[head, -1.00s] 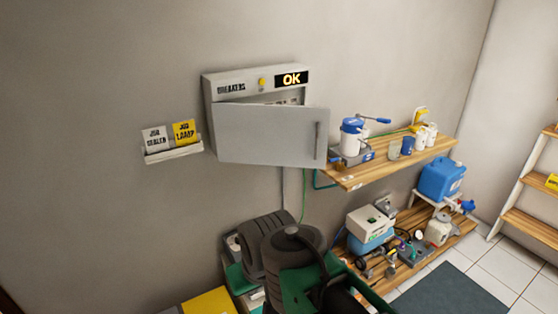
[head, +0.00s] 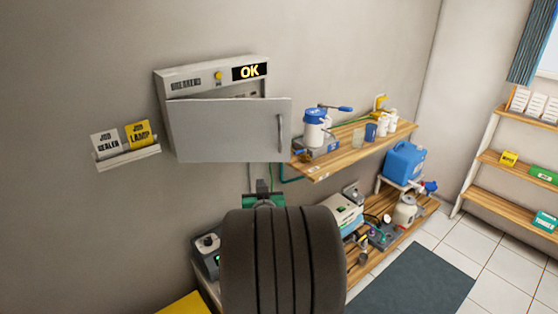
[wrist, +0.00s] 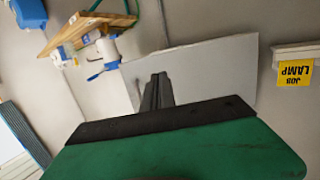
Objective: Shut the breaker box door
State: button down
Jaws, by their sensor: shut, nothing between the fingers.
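The breaker box (head: 190,78) is on the wall at upper left in the head view, with a lit OK sign and a yellow knob on its top strip. Its grey door (head: 225,132) stands partly open, swung out, with a vertical handle (head: 281,132) at its right edge. A dark gap shows above the door. The door also shows in the wrist view (wrist: 215,70), upside down, beyond the fingers. My gripper (head: 263,187) is shut and empty, just below the door in the head view. In the wrist view its fingertips (wrist: 158,78) overlap the door; contact cannot be told.
A card holder (head: 130,157) with job cards is on the wall left of the box. A wooden shelf (head: 335,160) with a white-blue pump and cups sits right of the door. A lower shelf (head: 415,215) holds a blue jug and equipment.

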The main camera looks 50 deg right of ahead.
jog(key=s+d+m+h, duration=0.1)
jog(key=s+d+h, duration=0.1)
jog(key=s+d, duration=0.2)
jog(key=p, duration=0.5)
send_near(280, 158)
jog(key=w+d, duration=0.1)
jog(key=w+d+r, duration=0.1)
jog(key=d, duration=0.1)
jog(key=w+d+r, duration=0.1)
jog(key=w, duration=0.1)
jog(key=shift+w+d+r, duration=0.1)
jog(key=shift+d, duration=0.1)
jog(key=shift+w+d, duration=0.25)
jog(key=shift+d, duration=0.05)
jog(key=shift+d, duration=0.1)
